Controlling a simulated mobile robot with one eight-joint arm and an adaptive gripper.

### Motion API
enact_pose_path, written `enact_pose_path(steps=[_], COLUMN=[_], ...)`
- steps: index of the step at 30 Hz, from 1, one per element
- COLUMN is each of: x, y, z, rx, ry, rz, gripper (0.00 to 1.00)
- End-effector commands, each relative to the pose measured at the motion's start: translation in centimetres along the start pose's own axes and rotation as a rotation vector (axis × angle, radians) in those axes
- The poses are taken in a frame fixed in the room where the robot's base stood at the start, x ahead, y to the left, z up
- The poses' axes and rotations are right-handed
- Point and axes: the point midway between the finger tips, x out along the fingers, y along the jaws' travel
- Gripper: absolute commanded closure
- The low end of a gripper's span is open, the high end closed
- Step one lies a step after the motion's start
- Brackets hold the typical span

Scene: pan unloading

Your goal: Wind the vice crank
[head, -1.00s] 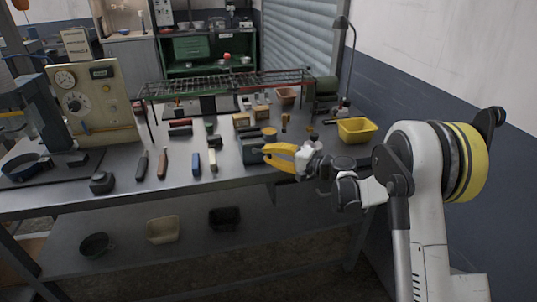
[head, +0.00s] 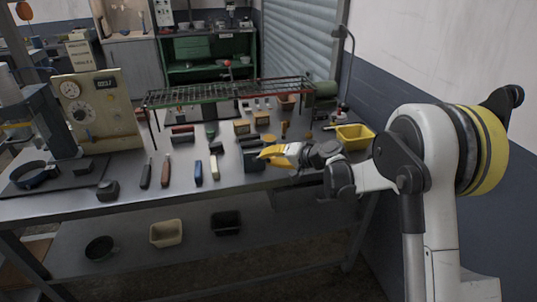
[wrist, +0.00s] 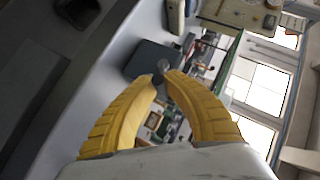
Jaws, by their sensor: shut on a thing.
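The vice (head: 252,160) is a dark grey-green block at the front edge of the workbench. It also shows in the wrist view (wrist: 148,58), just beyond my fingers. My gripper (head: 264,153), with curved yellow fingers, reaches to the vice from the right. In the wrist view my gripper (wrist: 164,79) has its fingertips closed around the small grey end of the crank (wrist: 163,66). The fingertips hide most of the crank, so its angle cannot be told.
The workbench (head: 125,187) holds several hand tools left of the vice. A wire rack (head: 225,92) stands behind it, and a yellow bin (head: 354,136) sits at the right. A lamp (head: 346,60) rises at the back right. Room in front of the bench is free.

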Motion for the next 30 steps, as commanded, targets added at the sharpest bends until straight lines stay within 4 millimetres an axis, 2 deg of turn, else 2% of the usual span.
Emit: enact_pose_path(steps=[1,3,30], x=[-0.1,-0.1,1.0], y=[-0.8,-1.0,-3.9], z=[-0.1,-0.1,1.0], rx=[-0.033,-0.081,-0.681], ry=[-0.001,-0.001,-0.002], rz=[0.03,0.077,0.675], gripper=[1.0,1.0,1.0])
